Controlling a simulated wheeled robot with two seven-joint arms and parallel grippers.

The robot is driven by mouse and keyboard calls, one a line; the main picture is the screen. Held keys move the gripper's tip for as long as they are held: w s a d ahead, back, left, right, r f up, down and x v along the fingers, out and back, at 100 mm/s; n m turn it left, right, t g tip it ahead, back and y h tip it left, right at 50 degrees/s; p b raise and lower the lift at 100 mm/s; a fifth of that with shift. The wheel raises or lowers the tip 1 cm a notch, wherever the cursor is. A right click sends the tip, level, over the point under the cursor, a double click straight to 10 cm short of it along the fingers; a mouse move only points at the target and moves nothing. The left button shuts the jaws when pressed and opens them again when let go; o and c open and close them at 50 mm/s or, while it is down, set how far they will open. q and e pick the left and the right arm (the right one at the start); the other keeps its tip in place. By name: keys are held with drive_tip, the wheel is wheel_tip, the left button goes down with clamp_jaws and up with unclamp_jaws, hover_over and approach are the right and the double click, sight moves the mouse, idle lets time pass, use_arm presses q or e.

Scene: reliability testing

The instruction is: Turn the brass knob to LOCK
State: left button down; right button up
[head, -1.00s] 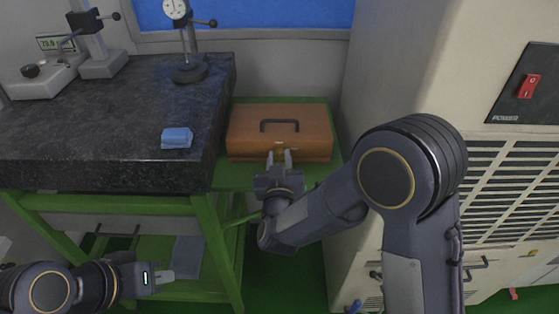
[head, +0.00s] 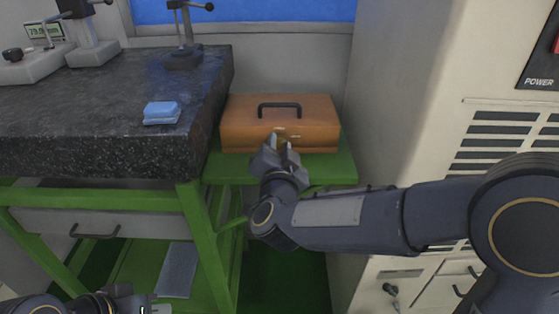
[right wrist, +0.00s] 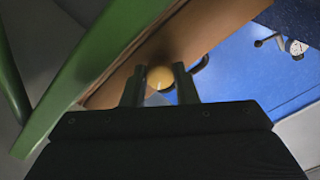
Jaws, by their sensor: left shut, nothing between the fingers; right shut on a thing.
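An orange-brown case (head: 238,133) with a dark top handle stands on a green shelf. A small brass knob (right wrist: 160,78) is on its front, mostly hidden behind my fingers in the head view. My right gripper (head: 280,146) is at the middle of the case front, its fingers on either side of the knob; the right wrist view shows the two fingers (right wrist: 160,88) closed around it. I cannot read any LOCK mark or the knob's angle. My left gripper (head: 156,309) is shut and empty at the bottom edge, partly cut off, away from the case.
A dark stone slab (head: 75,120) on a green frame stands left of the case, with a blue block (head: 161,113) and gauge stands on it. A tall beige cabinet (head: 400,120) stands close on the right. The green shelf (head: 340,170) has little bare room.

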drive_tip(key=m+b, duration=0.4)
drive_tip(key=shift+f+m, duration=0.25)
drive_tip(key=shift+m, duration=0.05)
drive_tip(key=shift+r+m+b, duration=0.15)
drive_tip(key=shift+m+b, duration=1.55)
drive_tip(key=shift+b, duration=0.05)
drive_tip(key=o, duration=1)
drive_tip(key=shift+r, duration=0.1)
drive_tip(key=s, duration=0.8)
drive_tip(key=shift+w, duration=0.1)
